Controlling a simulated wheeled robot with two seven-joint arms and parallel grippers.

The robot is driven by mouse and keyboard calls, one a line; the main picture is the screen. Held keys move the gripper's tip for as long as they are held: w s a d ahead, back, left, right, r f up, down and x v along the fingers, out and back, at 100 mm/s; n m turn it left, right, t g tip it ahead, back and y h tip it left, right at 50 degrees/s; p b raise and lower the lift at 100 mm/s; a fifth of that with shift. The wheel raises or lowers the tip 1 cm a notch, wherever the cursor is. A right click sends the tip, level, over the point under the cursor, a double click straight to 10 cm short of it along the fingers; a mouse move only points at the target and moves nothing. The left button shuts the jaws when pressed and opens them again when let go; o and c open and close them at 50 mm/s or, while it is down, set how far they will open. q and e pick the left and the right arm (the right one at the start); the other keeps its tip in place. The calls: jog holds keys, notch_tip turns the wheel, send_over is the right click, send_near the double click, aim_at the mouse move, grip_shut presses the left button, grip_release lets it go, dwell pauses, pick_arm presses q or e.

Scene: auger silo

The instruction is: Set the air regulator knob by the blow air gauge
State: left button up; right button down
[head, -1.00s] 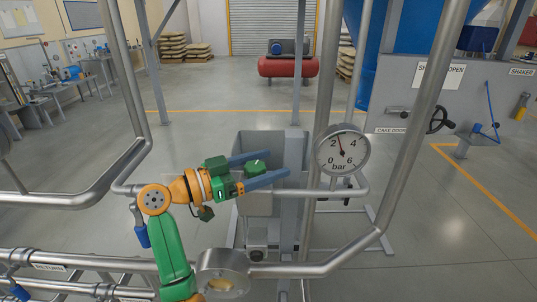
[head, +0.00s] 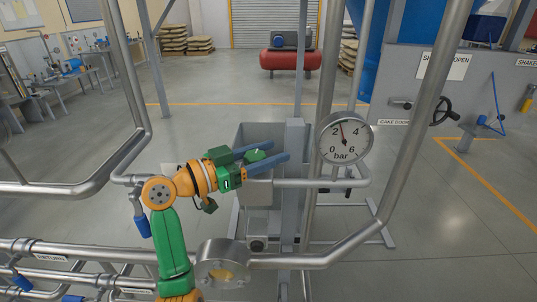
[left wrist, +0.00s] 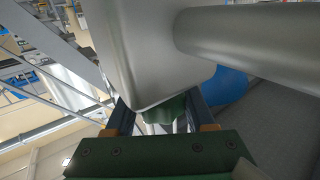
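The green regulator knob (head: 254,156) with a small white mark sits left of the blow air gauge, partly hidden by my fingers. The round gauge (head: 345,138) is marked in bar; its needle points a little past 2. My left gripper (head: 270,154) has one blue-grey finger on each side of the knob. In the left wrist view the green knob (left wrist: 165,110) shows between the fingertips, below a large grey metal part. The fingers are close to the knob; I cannot tell whether both touch it. My right gripper is not in view.
A grey pipe (head: 320,183) runs just right of the fingers, below the gauge. Slanting pipes (head: 415,125) stand in front on the right, and a round flanged fitting (head: 222,262) is below. A grey bin (head: 245,134) stands behind the knob. The floor beyond is open.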

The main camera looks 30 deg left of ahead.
aim_at(245, 161)
pick_arm(q)
jog(key=o, duration=0.4)
jog(key=shift+s, duration=0.1)
jog(key=b+v, duration=0.4)
jog(key=v, duration=0.2)
jog(key=shift+s+a+f, duration=0.15)
jog(key=shift+a+f, duration=0.05)
jog(key=shift+s+r, duration=0.25)
jog(key=shift+s, duration=0.05)
jog(key=shift+w, duration=0.1)
